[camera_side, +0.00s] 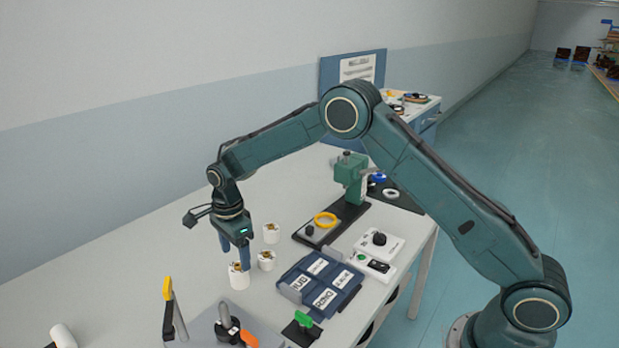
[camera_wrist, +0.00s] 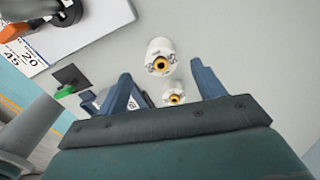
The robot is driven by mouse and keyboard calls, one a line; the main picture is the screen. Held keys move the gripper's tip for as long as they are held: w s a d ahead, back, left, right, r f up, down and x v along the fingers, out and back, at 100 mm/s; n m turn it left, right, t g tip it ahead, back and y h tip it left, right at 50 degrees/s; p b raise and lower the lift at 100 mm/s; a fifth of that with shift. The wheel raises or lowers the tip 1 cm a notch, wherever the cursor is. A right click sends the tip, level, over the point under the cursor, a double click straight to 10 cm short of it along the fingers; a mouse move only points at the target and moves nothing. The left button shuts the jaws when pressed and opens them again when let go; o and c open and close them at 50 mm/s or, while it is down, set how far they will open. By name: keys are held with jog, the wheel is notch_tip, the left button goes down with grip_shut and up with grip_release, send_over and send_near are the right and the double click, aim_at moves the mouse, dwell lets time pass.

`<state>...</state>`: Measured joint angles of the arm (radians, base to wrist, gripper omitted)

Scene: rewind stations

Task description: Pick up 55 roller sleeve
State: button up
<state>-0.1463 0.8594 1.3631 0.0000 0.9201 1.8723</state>
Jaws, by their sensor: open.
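Three short white sleeves with brownish-gold cores stand upright near my gripper (camera_side: 236,256). The nearest sleeve (camera_side: 238,277) is right at my fingertips, a second sleeve (camera_side: 266,260) is just to its right, and a third sleeve (camera_side: 271,233) is farther back. My gripper is open and pointing down. In the wrist view my gripper (camera_wrist: 165,85) shows both blue fingers spread apart, with a larger sleeve (camera_wrist: 160,58) beyond and between them and a smaller-looking sleeve (camera_wrist: 174,94) between them. Dark print on the larger one is too small to read, so I cannot tell which is the 55.
A blue tray (camera_side: 299,297) with labelled compartments stands right of the sleeves. A control box (camera_side: 379,246), a yellow ring (camera_side: 325,219) and a green press (camera_side: 350,178) are behind it. A yellow-and-black upright tool (camera_side: 168,300) stands at front left. The table's left side is mostly clear.

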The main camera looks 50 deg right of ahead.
aim_at(237, 265)
jog(key=shift+f, duration=0.4)
jog(key=shift+d+f, duration=0.1)
jog(key=shift+f, duration=2.5)
jog(key=c, duration=1.1)
jog(key=shift+r, duration=0.15)
notch_tip(237, 265, up, 20)
